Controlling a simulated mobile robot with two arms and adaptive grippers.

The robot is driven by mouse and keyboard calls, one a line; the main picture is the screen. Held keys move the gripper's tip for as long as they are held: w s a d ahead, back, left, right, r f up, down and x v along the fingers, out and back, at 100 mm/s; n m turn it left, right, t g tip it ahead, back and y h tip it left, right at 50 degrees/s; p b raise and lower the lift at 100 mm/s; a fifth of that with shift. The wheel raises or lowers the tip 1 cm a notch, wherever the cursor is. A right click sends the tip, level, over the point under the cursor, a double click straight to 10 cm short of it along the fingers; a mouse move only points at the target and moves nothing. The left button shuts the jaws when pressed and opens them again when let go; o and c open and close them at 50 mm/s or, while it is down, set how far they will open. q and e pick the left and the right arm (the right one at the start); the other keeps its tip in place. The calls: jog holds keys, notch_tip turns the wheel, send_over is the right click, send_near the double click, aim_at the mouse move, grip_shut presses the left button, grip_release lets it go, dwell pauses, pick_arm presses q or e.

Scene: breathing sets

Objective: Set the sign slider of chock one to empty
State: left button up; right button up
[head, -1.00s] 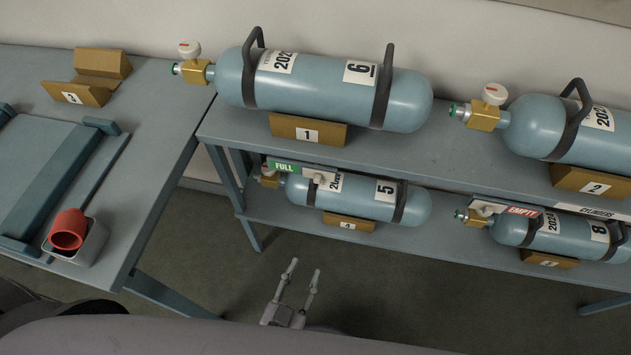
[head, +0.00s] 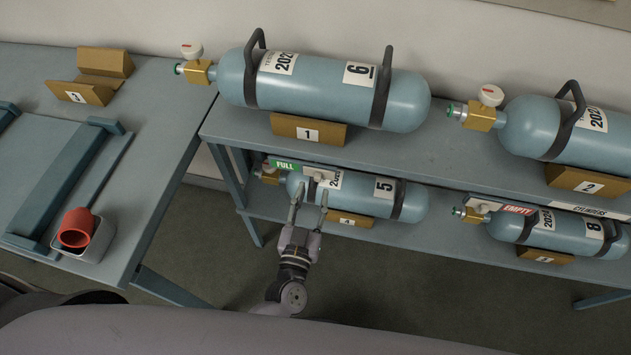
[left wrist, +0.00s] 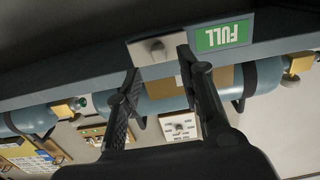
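Chock one (head: 308,133) is a brown block labelled 1 under cylinder 6 on the upper shelf. Its sign slider is a pale plate with a grey knob (head: 318,177) on the shelf's front edge, beside the green FULL sign (head: 285,164). In the left wrist view the slider plate (left wrist: 150,51) sits left of the upside-down FULL sign (left wrist: 224,36). My left gripper (head: 308,193) is open and empty, just below and in front of the knob. In the left wrist view its fingertips (left wrist: 160,62) straddle the knob's position, apparently short of it. My right gripper is not in view.
Cylinder 5 (head: 350,195) lies on the lower shelf behind my left fingers. Another slider (head: 480,207) beside a red EMPTY sign (head: 517,210) is on the right. A side table (head: 165,118) with a metal container holding a red cup stands left.

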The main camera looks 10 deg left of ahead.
aim_at(316, 179)
pick_arm(q)
jog(key=shift+w+d, duration=0.2)
jog(key=shift+w, duration=1.7)
jog(key=shift+c, duration=0.4)
grip_shut()
jog(key=shift+a, duration=0.1)
